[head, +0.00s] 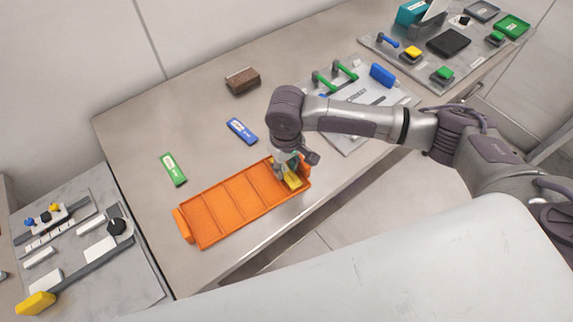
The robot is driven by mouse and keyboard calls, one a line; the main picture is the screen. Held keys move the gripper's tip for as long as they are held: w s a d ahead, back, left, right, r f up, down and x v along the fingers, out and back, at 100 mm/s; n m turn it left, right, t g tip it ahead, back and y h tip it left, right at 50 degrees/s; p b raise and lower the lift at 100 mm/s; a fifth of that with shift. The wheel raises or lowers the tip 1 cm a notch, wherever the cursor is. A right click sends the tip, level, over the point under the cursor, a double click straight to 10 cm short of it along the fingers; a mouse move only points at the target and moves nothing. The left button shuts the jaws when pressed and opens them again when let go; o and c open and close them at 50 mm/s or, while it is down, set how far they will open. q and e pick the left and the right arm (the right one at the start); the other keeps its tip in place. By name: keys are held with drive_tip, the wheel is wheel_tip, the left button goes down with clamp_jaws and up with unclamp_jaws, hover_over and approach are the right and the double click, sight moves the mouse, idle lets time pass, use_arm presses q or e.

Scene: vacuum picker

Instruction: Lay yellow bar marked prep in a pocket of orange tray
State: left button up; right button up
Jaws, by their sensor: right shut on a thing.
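The orange tray (237,202) lies near the front edge of the table, with several pockets in a row. The yellow bar (293,181) is at the tray's right-end pocket, partly hidden by my right gripper; its marking is not readable. My right gripper (284,172) points down over that pocket and is shut on the yellow bar. I cannot tell whether the bar touches the pocket floor. The other pockets look empty. My left gripper is not in view.
A green bar (173,169) and a blue bar (242,131) lie behind the tray. A brown block (242,81) sits farther back. A grey board with green handles (352,110) is to the right. The table's back left is clear.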

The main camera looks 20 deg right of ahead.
sight(286, 170)
drive_tip(key=shift+s+f, duration=0.25)
drive_tip(key=shift+f, duration=0.15)
drive_tip(key=o, duration=0.8)
drive_tip(key=shift+f, duration=0.1)
drive_tip(key=shift+c, duration=0.2)
drive_tip(key=shift+f, duration=0.1)
drive_tip(key=shift+a, duration=0.1)
drive_tip(key=shift+d+r, duration=0.2)
drive_tip(key=shift+r, duration=0.05)
drive_tip(key=r, duration=0.8)
drive_tip(key=r+b, duration=0.1)
drive_tip(key=r, duration=0.4)
drive_tip(key=shift+w+a, duration=0.15)
drive_tip(key=shift+w, duration=0.1)
